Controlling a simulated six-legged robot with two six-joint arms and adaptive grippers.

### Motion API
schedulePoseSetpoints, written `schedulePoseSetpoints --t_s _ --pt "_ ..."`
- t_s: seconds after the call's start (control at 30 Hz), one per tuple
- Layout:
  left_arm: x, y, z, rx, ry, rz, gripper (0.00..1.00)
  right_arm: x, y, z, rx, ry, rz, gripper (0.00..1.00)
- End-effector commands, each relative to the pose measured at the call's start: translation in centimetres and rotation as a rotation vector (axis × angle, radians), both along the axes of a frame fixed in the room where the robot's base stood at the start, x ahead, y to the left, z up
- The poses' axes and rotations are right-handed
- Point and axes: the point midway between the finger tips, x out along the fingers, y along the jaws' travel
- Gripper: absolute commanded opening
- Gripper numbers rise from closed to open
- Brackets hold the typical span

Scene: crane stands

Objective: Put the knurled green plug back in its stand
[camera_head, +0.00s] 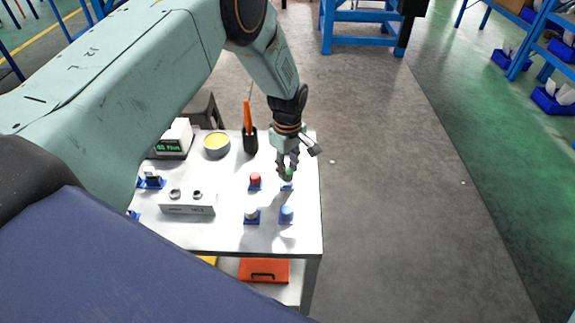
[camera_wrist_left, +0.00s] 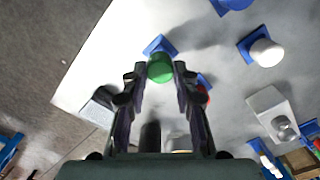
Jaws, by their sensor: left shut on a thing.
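The green plug (camera_head: 288,174) is between the fingers of my left gripper (camera_head: 288,164), over the right side of the white table. In the left wrist view the round green plug (camera_wrist_left: 160,68) sits between the tips of my left gripper (camera_wrist_left: 160,76), which is shut on it. A blue stand (camera_head: 287,186) lies right under the plug; its corner also shows behind the plug in the left wrist view (camera_wrist_left: 157,44). I cannot tell whether the plug's lower end is inside the stand or just above it. My right gripper is not in view.
On the white table (camera_head: 305,235), a red plug (camera_head: 255,177) stands close to the left, with a white plug (camera_head: 251,214) and a blue plug (camera_head: 286,213) nearer.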

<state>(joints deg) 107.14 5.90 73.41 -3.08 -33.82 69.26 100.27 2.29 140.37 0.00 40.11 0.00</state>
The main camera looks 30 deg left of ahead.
Motion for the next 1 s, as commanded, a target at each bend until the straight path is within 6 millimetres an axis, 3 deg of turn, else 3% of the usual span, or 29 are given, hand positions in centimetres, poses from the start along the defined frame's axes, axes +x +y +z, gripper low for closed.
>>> schedulePoseSetpoints --t_s 0.57,1.0 --pt "0.0 0.0 0.0 0.000 -0.001 -0.002 0.00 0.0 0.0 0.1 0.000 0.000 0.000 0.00" --pt "0.0 0.0 -1.5 0.000 -0.001 -0.002 0.00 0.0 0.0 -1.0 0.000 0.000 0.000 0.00"
